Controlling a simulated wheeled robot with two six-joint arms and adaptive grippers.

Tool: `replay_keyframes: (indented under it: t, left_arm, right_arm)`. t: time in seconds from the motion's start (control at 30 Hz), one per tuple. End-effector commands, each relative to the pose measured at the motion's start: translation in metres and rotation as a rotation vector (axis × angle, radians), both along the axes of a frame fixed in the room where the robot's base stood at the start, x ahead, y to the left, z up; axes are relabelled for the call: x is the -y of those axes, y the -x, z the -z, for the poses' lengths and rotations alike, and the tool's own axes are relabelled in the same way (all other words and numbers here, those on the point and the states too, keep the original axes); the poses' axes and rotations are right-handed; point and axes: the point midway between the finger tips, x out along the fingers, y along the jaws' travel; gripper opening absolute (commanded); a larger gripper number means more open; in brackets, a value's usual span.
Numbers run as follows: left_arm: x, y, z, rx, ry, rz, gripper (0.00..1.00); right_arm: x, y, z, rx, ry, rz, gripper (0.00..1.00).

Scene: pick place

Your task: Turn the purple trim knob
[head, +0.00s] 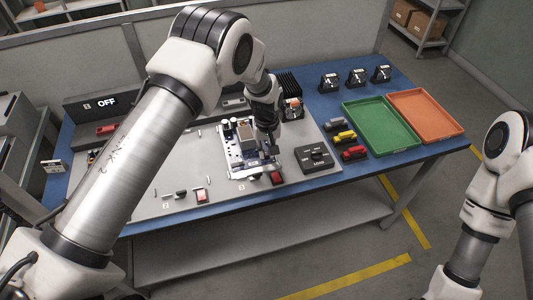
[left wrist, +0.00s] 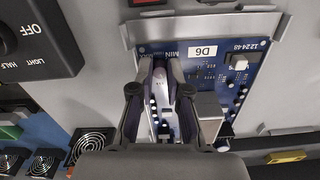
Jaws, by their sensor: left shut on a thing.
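The blue circuit board (head: 240,152) lies in a metal holder on the grey panel of the workbench; in the left wrist view the board (left wrist: 205,62) is labelled D6. My left gripper (head: 270,148) reaches down over the board's right side. In the left wrist view its fingers (left wrist: 161,78) are close together and shut on a small purplish thing, taken to be the purple trim knob, mostly hidden between the fingertips. The knob cannot be made out in the head view. My right arm shows at the right edge, with its gripper out of view.
A dark selector box (head: 314,157) sits right of the board; it reads OFF in the left wrist view (left wrist: 30,38). Green (head: 382,125) and orange (head: 427,113) trays stand at the right. An OFF display (head: 107,102) stands at the back left.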

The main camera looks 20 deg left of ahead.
Motion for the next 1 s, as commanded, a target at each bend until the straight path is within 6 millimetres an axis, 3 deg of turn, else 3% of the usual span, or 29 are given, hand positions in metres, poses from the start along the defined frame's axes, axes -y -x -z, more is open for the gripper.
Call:
replay_keyframes:
  t: [0.5, 1.0]
  left_arm:
    - [0.0, 0.0, 0.001, 0.002, 0.001, -0.337, 0.0]
    - [0.0, 0.001, 0.001, -0.001, 0.001, -0.386, 0.0]
  right_arm:
    - [0.0, 0.0, 0.015, 0.0, 0.0, 0.0, 0.4]
    - [0.0, 0.0, 0.016, 0.0, 0.0, 0.0, 0.4]
